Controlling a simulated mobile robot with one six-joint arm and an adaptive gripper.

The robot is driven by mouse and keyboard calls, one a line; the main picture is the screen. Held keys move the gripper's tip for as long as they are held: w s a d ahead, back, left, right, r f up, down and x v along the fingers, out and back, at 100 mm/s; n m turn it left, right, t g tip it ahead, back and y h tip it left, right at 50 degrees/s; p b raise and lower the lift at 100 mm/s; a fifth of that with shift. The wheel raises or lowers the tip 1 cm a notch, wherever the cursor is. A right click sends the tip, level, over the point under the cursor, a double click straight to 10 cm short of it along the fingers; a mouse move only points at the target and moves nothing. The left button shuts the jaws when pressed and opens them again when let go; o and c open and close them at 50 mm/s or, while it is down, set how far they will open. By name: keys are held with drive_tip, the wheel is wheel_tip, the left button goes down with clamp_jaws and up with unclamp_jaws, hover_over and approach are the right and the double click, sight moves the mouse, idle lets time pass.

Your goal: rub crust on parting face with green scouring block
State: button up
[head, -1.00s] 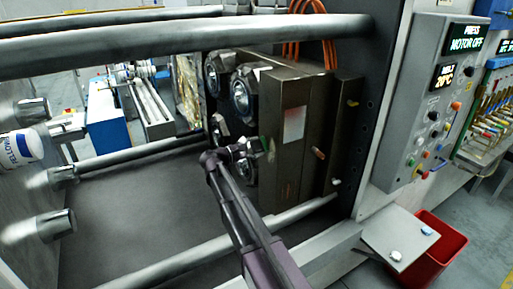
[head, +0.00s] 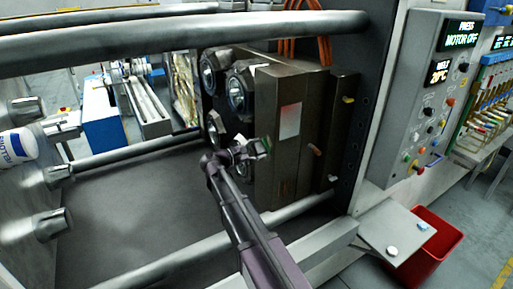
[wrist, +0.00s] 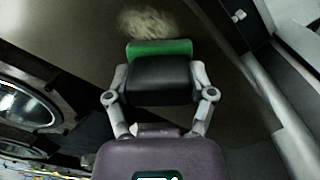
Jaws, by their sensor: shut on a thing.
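My gripper (head: 250,152) is shut on a block with a green pad (wrist: 160,47) and a dark body (wrist: 160,82). The wrist view shows a finger on each side of the body. A pale, rough crust patch (wrist: 148,23) lies on the brown parting face (wrist: 85,30), just beyond the pad's far edge. Whether the pad touches the face I cannot tell. The crust is hidden there.
Thick tie bars cross above (head: 180,35) and below (head: 280,216) the arm. Round metal fittings (head: 237,90) stick out beside the mould. A control panel (head: 420,110) stands at right, with a small shelf (head: 378,232) and red bin (head: 435,245) below.

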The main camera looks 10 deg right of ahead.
sight(272, 146)
drive_tip(key=shift+s+d, duration=0.1)
drive_tip(key=shift+s, duration=0.1)
drive_tip(key=shift+s+d, duration=0.25)
drive_tip(key=shift+s, duration=0.6)
drive_tip(key=shift+s+d, duration=0.2)
drive_tip(key=shift+s, duration=0.6)
drive_tip(key=shift+w+d+r+p, duration=0.1)
drive_tip(key=shift+r+p, duration=0.7)
drive_tip(key=shift+w, duration=0.1)
drive_tip(key=shift+w+a, duration=0.35)
drive_tip(key=shift+w, duration=0.5)
drive_tip(key=shift+w+a, duration=0.3)
drive_tip(key=shift+w, duration=0.55)
